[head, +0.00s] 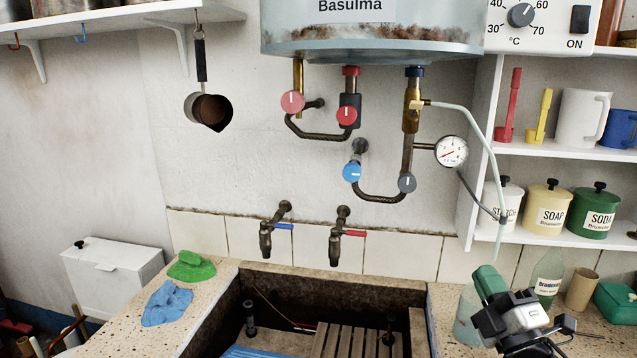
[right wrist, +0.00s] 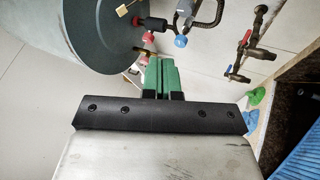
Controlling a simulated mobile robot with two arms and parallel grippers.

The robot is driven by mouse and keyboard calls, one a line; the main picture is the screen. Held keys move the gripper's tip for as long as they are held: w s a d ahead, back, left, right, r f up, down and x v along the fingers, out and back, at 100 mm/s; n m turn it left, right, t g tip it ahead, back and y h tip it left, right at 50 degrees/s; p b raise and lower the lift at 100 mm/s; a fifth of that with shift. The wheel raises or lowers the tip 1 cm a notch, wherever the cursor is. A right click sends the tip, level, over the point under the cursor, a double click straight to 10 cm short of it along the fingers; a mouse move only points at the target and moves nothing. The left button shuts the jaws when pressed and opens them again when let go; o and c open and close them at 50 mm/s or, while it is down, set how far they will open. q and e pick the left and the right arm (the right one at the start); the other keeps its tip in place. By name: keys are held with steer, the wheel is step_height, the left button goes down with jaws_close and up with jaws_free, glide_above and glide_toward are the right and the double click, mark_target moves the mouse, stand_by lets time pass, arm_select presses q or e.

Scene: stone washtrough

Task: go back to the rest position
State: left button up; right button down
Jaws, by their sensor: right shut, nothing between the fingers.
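My right gripper (head: 488,280) is at the lower right of the head view, over the right-hand ledge of the trough. Its green fingers are together with nothing between them. In the right wrist view the green fingers (right wrist: 160,76) show side by side, closed and empty, pointing toward the wall and pipes. A clear glass-like vessel (head: 468,318) shows partly behind the gripper in the head view; I cannot tell how far apart they are. My left gripper is not in either view.
The stone trough (head: 428,325) holds a wooden rack (head: 345,342). Two taps (head: 268,238) stick out above it. A boiler (head: 372,40) with valves hangs on the wall. A bottle (head: 547,278) and a tan cup (head: 581,290) stand near my right gripper.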

steer(key=s+a+f+m+g+h, duration=0.1)
steer(key=s+f+m+g+h, duration=0.2)
steer(key=f, duration=0.4)
steer(key=s+f+m+g+h, duration=0.1)
steer(key=s+f+m+g, duration=0.3)
steer(key=f, duration=0.3)
steer(key=s+a+f+m+g+h, duration=0.1)
steer(key=s+f+m+g+h, duration=0.15)
steer(key=f+m, duration=0.3)
steer(key=s+a+f+m+g+y, duration=0.15)
steer(key=s+f+g, duration=0.35)
steer(key=s, duration=0.5)
steer(key=s+a+f+m+g, duration=0.3)
steer(key=s+f+g, duration=0.25)
steer(key=s, duration=0.35)
steer(key=s+f+x, duration=0.1)
steer(key=s+x, duration=0.2)
steer(key=x, duration=0.9)
steer(key=s+x, duration=0.3)
steer(key=x, duration=0.9)
steer(key=s+d+f+g, duration=0.1)
steer(key=s+d+f, duration=0.1)
steer(key=s+f, duration=1.5)
steer(key=shift+f+n+g, duration=0.25)
steer(key=shift+n+g, duration=0.05)
steer(key=shift+g, duration=0.1)
